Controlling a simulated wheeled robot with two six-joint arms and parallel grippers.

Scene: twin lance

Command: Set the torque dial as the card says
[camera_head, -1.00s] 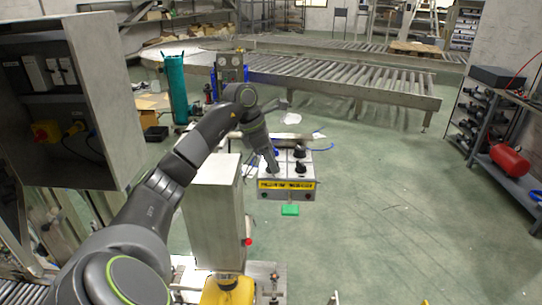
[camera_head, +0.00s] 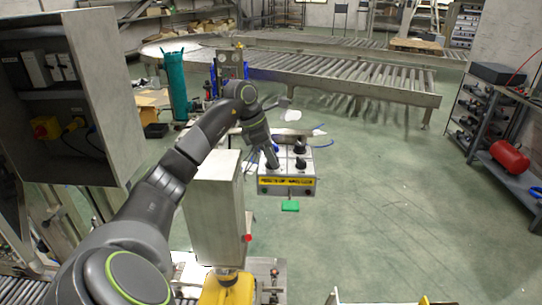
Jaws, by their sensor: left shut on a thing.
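A grey control box (camera_head: 288,187) with a yellow label strip (camera_head: 287,181) stands in the middle of the head view. Black dials sit on its top, one at the back right (camera_head: 299,147) and one at the front right (camera_head: 301,163). My left gripper (camera_head: 273,165) points down at the front left of the box's top. It is shut on a dial there, which the fingers mostly hide. I cannot make out a readable card. My right gripper is not in view.
A grey upright cabinet (camera_head: 214,210) with a red button stands close in front of the box, left of it. An open electrical cabinet (camera_head: 105,100) fills the left. Roller conveyors (camera_head: 340,80) lie behind. The floor right of the box is clear.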

